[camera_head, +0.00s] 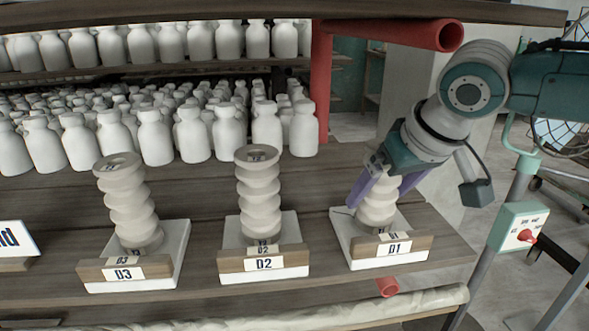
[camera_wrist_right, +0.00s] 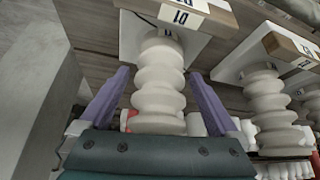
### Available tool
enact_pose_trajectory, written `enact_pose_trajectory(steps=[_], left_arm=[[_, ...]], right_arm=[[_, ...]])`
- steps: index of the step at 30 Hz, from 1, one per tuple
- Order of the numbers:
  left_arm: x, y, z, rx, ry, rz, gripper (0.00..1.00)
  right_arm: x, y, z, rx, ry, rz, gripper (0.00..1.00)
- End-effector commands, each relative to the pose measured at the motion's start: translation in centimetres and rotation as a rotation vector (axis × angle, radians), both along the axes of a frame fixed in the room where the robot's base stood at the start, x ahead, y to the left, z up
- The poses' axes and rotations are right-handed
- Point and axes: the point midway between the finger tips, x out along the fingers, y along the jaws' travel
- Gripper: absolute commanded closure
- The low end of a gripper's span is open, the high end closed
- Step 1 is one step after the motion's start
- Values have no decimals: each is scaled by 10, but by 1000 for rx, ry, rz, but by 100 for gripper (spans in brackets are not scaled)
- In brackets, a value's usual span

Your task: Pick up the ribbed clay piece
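Three ribbed clay pieces stand upright on white bases with wooden front strips labelled D3, D2 and D1. The D1 ribbed clay piece (camera_head: 376,208) is at the right of the shelf, its top hidden by my right gripper (camera_head: 379,193). It also fills the middle of the right wrist view (camera_wrist_right: 160,82). My right gripper's purple fingers are spread on either side of it, with narrow gaps visible in the wrist view. The D2 piece (camera_head: 259,197) and the D3 piece (camera_head: 128,203) stand to the left. My left gripper is not in view.
Rows of white bottles (camera_head: 196,135) stand behind the pieces. A red post (camera_head: 321,85) and red tube (camera_head: 400,34) are above and behind. A control box with a red knob (camera_head: 518,226) is at the right. Bare shelf wood lies between the bases.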

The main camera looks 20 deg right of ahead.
Motion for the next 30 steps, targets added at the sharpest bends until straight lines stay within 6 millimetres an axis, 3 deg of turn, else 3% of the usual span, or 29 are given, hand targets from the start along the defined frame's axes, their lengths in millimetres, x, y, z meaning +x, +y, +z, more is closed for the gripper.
enact_pose_trajectory(steps=[2, 25, 30], left_arm=[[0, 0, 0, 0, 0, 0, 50], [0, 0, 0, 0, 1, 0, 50], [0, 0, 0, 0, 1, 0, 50]], right_arm=[[0, 0, 0, 0, 0, 0, 14], [0, 0, 0, 1, 1, -1, 100], [0, 0, 0, 1, 1, -1, 100]])
